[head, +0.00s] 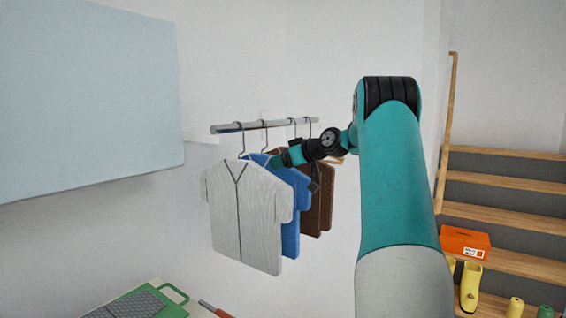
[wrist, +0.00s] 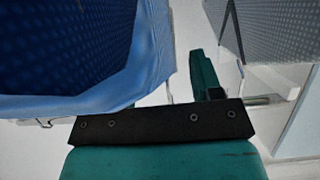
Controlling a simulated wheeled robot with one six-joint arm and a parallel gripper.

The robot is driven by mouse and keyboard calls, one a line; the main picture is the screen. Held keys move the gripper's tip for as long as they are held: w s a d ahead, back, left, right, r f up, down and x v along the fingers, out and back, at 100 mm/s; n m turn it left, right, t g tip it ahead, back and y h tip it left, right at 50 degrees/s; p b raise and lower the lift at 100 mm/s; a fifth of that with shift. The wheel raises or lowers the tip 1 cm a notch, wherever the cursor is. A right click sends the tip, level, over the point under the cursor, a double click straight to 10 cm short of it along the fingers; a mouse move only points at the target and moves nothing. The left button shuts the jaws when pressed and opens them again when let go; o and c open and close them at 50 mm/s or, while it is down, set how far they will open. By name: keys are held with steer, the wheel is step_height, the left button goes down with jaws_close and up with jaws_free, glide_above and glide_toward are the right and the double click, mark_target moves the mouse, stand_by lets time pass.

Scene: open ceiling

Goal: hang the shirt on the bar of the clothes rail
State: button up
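The clothes rail's bar (head: 232,127) runs out from the wall in the head view. A pale grey shirt (head: 240,215) hangs nearest on its hook, with a blue shirt (head: 291,240) behind it and brown garments (head: 322,200) farther back. All hooks appear to be over the bar. My gripper (head: 285,158) is at the top of the blue shirt. In the wrist view the blue shirt (wrist: 65,60) fills the left and the grey shirt (wrist: 275,40) the upper right. One finger shows, set off from the gripper's middle; the other is hidden behind blue cloth. I see no shirt clamped.
A pale blue panel (head: 90,100) fills the upper left. Wooden stairs (head: 510,220) on the right hold an orange box (head: 465,242) and yellow boots (head: 470,285). A green-edged item (head: 140,303) lies at the bottom left. The hanging garments stand close together around my gripper.

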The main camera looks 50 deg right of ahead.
steer(key=shift+s, duration=0.1)
steer(key=b+v, duration=0.4)
steer(key=v, duration=1.3)
steer(key=shift+r, duration=0.2)
